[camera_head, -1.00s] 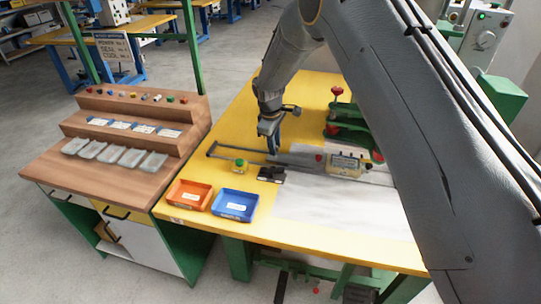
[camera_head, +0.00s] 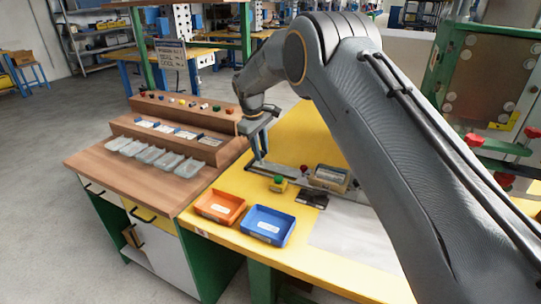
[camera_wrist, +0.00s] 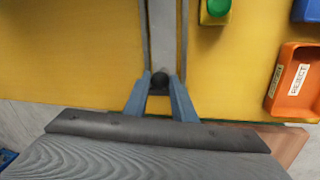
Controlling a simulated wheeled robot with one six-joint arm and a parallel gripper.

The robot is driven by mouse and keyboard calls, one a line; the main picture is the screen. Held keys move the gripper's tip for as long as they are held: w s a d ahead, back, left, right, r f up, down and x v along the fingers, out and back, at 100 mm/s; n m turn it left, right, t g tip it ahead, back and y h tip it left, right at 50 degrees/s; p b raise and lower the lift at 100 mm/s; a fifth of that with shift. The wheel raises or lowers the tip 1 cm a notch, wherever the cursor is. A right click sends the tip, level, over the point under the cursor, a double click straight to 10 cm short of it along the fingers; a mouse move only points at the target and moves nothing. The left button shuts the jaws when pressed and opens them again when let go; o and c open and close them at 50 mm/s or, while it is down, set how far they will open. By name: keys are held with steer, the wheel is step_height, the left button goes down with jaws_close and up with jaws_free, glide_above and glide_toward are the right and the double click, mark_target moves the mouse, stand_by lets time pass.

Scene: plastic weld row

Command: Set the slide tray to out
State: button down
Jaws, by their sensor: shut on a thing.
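The slide tray (camera_head: 292,172) is a grey plate on long rails across the yellow table. It carries a box-like fixture (camera_head: 330,178) and a small red knob (camera_head: 304,169). My gripper (camera_head: 260,160) is at the left end of the rails, pointing down. In the wrist view my gripper's blue-grey fingers (camera_wrist: 160,95) are shut on a dark round knob (camera_wrist: 160,78) at the end of the grey slide strip (camera_wrist: 163,35). My arm hides part of the slide's right side in the head view.
A green button box (camera_head: 279,183) and a dark block (camera_head: 312,199) sit in front of the slide. An orange bin (camera_head: 206,215) and a blue bin (camera_head: 250,228) stand at the table's front edge. A wooden stepped rack (camera_head: 140,178) stands close on the left.

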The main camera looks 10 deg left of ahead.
steer(key=shift+a, duration=0.3)
steer(key=shift+r, duration=0.1)
steer(key=c, duration=1.5)
jaws_free()
steer(key=shift+a, duration=0.2)
steer(key=shift+w+d, duration=0.1)
steer(key=shift+d, duration=0.1)
steer(key=r, duration=0.2)
steer(key=s+r, duration=0.1)
steer(key=r, duration=0.2)
steer(key=r+b, duration=0.1)
steer(key=r, duration=0.1)
steer(key=shift+s+a+r, duration=0.2)
steer(key=shift+a+r, duration=0.05)
steer(key=shift+a, duration=0.1)
